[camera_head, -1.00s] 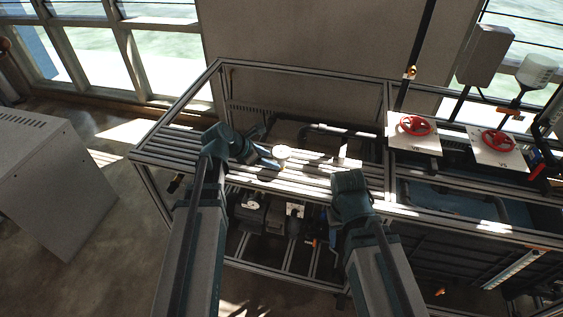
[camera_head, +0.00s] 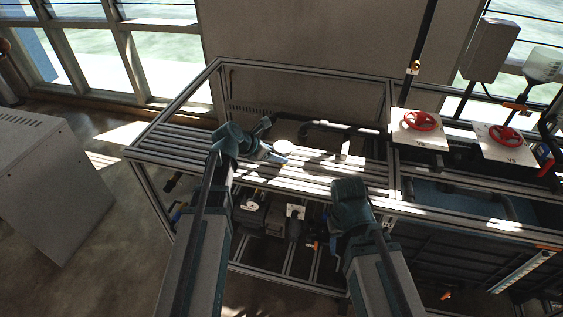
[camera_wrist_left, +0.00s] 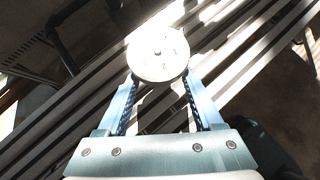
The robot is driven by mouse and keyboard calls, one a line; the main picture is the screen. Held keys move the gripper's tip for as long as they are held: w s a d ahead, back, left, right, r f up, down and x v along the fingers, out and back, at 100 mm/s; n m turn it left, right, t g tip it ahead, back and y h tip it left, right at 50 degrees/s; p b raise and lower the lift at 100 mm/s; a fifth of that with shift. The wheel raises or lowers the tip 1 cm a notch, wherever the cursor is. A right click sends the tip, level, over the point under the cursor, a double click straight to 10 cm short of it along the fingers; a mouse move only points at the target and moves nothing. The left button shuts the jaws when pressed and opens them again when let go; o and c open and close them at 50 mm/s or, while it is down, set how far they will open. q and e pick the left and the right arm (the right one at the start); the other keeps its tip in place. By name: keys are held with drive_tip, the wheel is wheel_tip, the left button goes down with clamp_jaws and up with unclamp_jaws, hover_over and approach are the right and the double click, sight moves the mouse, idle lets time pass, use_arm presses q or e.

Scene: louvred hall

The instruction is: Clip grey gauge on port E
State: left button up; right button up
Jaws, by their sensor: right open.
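The grey gauge (camera_head: 284,147) is a pale round dial above the slatted frame top, at the end of my left gripper (camera_head: 276,157). In the left wrist view, the gauge (camera_wrist_left: 158,53) faces the camera, with small dark marks on its dial. The two fingers of my left gripper (camera_wrist_left: 160,82) meet its lower edge at both sides, and it looks held between them. My right gripper (camera_head: 350,190) is open at the front edge of the frame; its fingers are mostly hidden by its own wrist. I cannot make out a label for port E.
A small white block (camera_head: 345,149) stands on the slats right of the gauge, near a dark pipe (camera_head: 335,128). Red handwheels (camera_head: 419,120) on white plates stand further right. Dark equipment (camera_head: 262,218) fills the shelf below. Bright sun stripes cross the slats.

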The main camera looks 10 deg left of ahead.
sight(281, 164)
use_arm(q)
drive_tip(key=shift+b+x, duration=0.8)
drive_tip(key=shift+x, duration=0.75)
clamp_jaws()
idle(0.5)
